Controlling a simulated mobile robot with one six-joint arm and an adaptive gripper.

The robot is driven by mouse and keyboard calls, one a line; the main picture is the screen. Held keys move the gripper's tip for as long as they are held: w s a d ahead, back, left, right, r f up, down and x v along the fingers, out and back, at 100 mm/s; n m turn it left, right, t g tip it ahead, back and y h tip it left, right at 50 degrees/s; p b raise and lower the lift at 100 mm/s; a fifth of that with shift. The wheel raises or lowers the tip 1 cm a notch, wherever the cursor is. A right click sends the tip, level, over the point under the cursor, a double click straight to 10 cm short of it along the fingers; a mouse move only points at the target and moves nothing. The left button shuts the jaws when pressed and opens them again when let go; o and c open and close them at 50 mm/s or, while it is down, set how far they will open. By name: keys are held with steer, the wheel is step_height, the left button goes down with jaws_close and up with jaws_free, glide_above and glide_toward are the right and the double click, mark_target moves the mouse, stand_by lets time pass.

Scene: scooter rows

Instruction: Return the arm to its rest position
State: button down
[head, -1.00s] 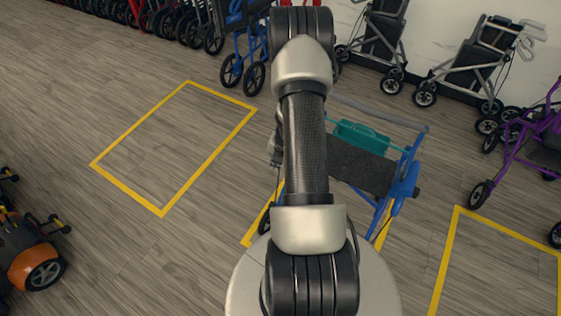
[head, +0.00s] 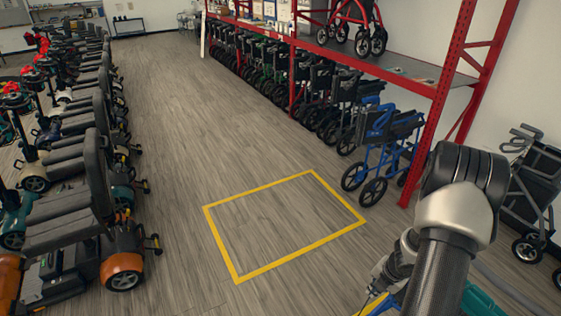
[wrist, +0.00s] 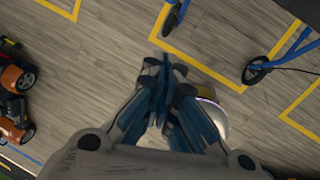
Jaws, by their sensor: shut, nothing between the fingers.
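My arm (head: 440,250) rises at the lower right of the head view, its dark elbow joint uppermost. My gripper (wrist: 167,80) shows in the wrist view, pointing down over the wood-look floor. Its fingers are together with nothing between them. In the head view, part of the wrist shows left of the arm, but the fingertips cannot be made out. Blue frame legs with a dark wheel (wrist: 256,72) stand on the floor ahead of the fingers in the wrist view, apart from them.
An empty yellow-outlined bay (head: 224,247) lies left of my arm. Scooters (head: 75,215) line the left side. A red rack (head: 440,95) with folded wheelchairs beneath stands behind, a blue wheelchair (head: 385,140) at its near end. A grey rollator (head: 535,190) is right. The central aisle is clear.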

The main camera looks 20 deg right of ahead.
steer(key=w+r+m+t+h, duration=0.1)
steer(key=w+r+m+h, duration=0.2)
steer(key=r, duration=0.6)
steer(key=w+r+m+h, duration=0.1)
steer(key=w+r+m, duration=0.3)
steer(key=r, duration=0.6)
steer(key=a+r+m+h, duration=0.2)
steer(key=a+r+m, duration=0.4)
steer(key=r, duration=0.6)
steer(key=s+a+r+m+y, duration=0.2)
steer(key=s+a, duration=0.3)
steer(key=a, duration=0.4)
steer(key=s+a+r+m+y, duration=0.2)
steer(key=s+a, duration=0.3)
steer(key=a, duration=0.4)
steer(key=s+a+r+m+t+y, duration=0.1)
steer(key=s+a+r+m+y, duration=0.1)
steer(key=a, duration=0.7)
steer(key=s+r+m, duration=0.1)
steer(key=s+m, duration=0.1)
steer(key=s, duration=0.1)
steer(key=shift+s+a+r+m, duration=0.25)
steer(key=shift+s+a+m, duration=0.05)
steer(key=shift+s+a, duration=0.1)
steer(key=shift+w, duration=0.1)
steer(key=shift+d, duration=0.15)
